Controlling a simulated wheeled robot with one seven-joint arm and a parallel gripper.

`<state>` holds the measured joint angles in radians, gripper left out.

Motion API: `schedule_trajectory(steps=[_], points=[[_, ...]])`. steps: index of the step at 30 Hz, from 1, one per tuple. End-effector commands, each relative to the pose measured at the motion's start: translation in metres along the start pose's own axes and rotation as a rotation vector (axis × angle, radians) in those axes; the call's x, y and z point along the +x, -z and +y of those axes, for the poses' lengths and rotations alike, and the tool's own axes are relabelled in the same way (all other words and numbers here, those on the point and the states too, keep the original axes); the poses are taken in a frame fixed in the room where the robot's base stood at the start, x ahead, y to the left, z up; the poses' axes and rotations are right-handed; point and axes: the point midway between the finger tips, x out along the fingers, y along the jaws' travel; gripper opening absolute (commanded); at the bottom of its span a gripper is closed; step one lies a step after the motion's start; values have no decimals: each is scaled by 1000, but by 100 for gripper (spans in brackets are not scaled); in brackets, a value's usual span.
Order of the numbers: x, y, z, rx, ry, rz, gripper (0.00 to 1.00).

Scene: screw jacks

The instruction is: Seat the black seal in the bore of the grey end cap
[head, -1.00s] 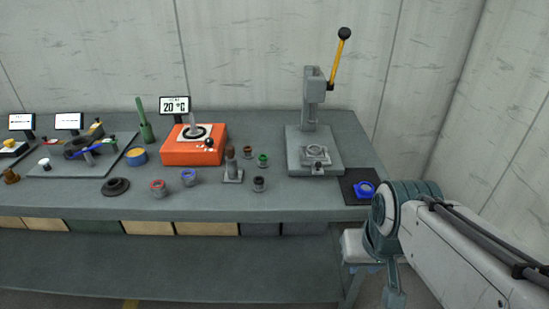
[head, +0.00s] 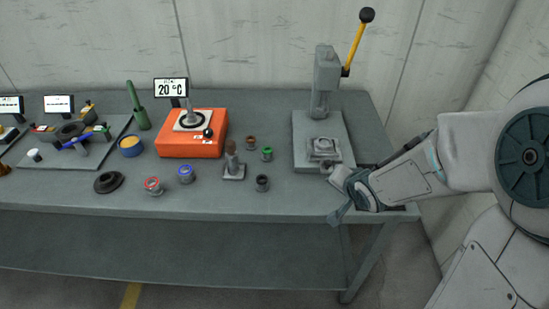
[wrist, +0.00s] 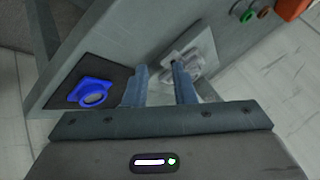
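A small dark cup with a black top (head: 262,183) stands on the bench; it looks like the black seal on a holder, but it is too small to be sure. A grey flanged part (head: 323,146), probably the end cap, sits on the press base; it also shows in the wrist view (wrist: 187,61), partly behind a finger. My gripper (head: 331,170) is at the front right of the press base. In the wrist view my gripper (wrist: 159,70) has its two blue-grey fingers apart, with nothing seen between them.
The press (head: 327,82) with its yellow lever (head: 356,45) stands behind. A blue flanged part (wrist: 93,92) lies on a black mat (wrist: 70,75). Red (head: 152,186), blue (head: 186,174), green (head: 267,154) and brown (head: 250,142) rings stand left, by an orange heater (head: 191,146).

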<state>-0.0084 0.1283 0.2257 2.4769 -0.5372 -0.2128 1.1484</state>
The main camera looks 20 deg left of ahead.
Motion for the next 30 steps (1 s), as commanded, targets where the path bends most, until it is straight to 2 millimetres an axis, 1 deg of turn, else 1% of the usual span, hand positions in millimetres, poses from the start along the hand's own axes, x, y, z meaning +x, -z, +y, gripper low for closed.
schedule_trajectory(steps=[1,3,6,9,12,17,20,30], points=[[12,-12,-16,53,70,-39,24],[24,-28,-37,135,171,-91,24],[34,-50,-62,242,288,-175,24],[37,-67,-79,326,367,-246,24],[38,-77,-89,376,412,-292,24],[45,-83,-95,397,432,-311,24],[55,-86,-98,396,431,-311,24],[100,-97,-120,394,432,-309,24]])
